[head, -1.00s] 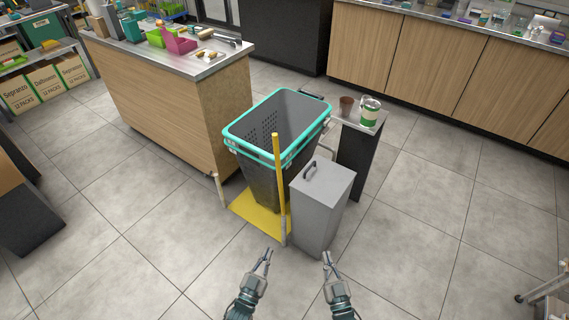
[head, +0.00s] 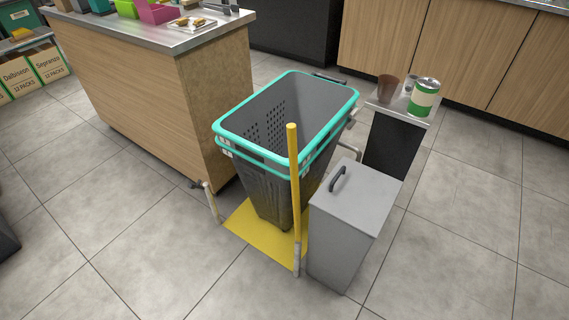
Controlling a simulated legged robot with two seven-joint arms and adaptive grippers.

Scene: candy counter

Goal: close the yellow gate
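A yellow bar (head: 294,190), which looks like the gate's arm, stands nearly upright on a short grey post (head: 297,260) at the front right corner of a yellow floor plate (head: 252,232). A short whitish post (head: 212,203) with a dark fitting at its top stands at the plate's left side. The bar does not span the gap between the two posts. A dark grey basket with a turquoise rim (head: 224,128) stands on the plate behind the bar, which covers part of it. Neither of my grippers is in view now.
A grey bin with a handle (head: 355,212) stands close to the right of the bar. Behind it is a small stand (head: 392,145) with a brown cup (head: 387,88) and a green-white can (head: 424,97). A wooden counter (head: 150,100) is at left.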

